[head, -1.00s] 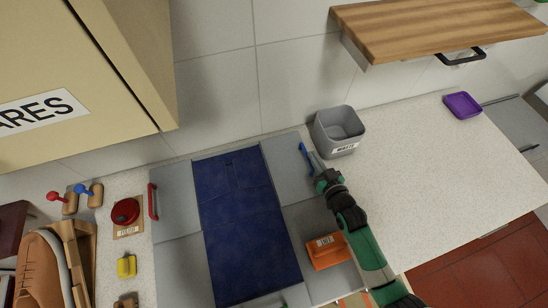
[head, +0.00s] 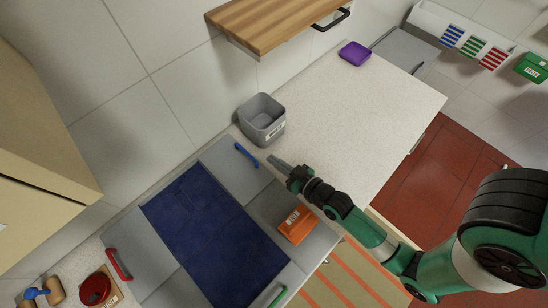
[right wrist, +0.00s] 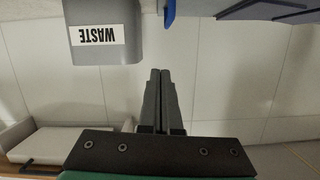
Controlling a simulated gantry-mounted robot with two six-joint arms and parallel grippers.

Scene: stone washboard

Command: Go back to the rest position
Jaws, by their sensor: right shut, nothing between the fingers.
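My right gripper (head: 279,164) is shut and empty in the head view. It is above the counter, just right of the blue handle and below the grey waste bin. In the right wrist view my right gripper (right wrist: 161,72) shows its two fingers together with nothing between them. The waste bin (head: 262,118) stands on the counter by the wall, and its labelled side (right wrist: 105,45) shows at the top left of the right wrist view, apart from the fingers. My left gripper is in neither view.
The blue-lined washboard (head: 212,232) has a blue handle (head: 246,155), a red handle (head: 118,264) and a green handle (head: 277,297). An orange labelled box (head: 295,224) is at its right side. A purple tray (head: 354,53) lies at the far counter end. The counter's right part (head: 370,130) is clear.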

